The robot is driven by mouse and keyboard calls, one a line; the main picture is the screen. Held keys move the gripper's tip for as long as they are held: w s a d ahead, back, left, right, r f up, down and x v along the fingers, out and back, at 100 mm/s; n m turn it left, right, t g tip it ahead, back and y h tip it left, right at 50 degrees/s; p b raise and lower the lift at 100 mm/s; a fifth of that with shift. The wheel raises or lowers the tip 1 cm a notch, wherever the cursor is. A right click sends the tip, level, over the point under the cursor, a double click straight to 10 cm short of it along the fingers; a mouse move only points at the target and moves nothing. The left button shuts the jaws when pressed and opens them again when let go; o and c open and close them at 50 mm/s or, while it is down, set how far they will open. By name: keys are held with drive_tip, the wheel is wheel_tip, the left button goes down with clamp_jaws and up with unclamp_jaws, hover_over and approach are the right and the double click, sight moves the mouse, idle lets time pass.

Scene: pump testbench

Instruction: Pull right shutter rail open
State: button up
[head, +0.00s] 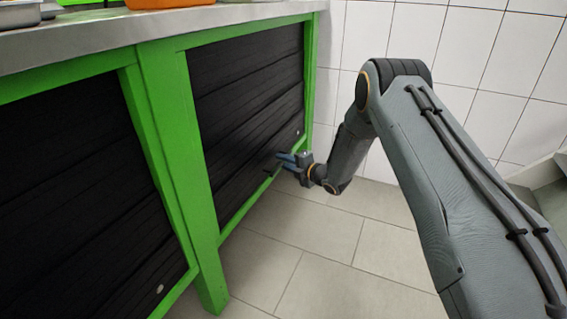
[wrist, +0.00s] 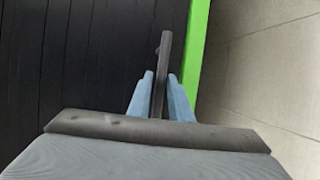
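The right shutter (head: 240,110) is a black slatted panel filling the green frame in the head view. Its rail (wrist: 164,52) is a thin dark bar near the green frame edge in the wrist view. A small dark end of the rail (head: 268,173) shows low on the shutter in the head view. My gripper (head: 280,162) is at the shutter's lower right part. In the wrist view its blue fingers (wrist: 161,76) stand one on each side of the rail, with narrow gaps showing. The gripper looks open, around the rail and not clamped on it.
A green bench frame (head: 165,110) divides the right shutter from a left black shutter (head: 70,180). A grey worktop (head: 110,27) with an orange container (head: 170,3) is above. Tiled floor (head: 300,245) is free in front, and a white tiled wall (head: 460,45) stands behind.

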clamp_jaws()
wheel_tip(320, 180, up, 31)
drive_tip(key=p, duration=1.5)
unclamp_jaws()
drive_tip(key=p+v, duration=0.1)
drive_tip(key=v, duration=0.6)
drive_tip(key=shift+s+d, duration=0.25)
drive_tip(key=shift+d, duration=0.05)
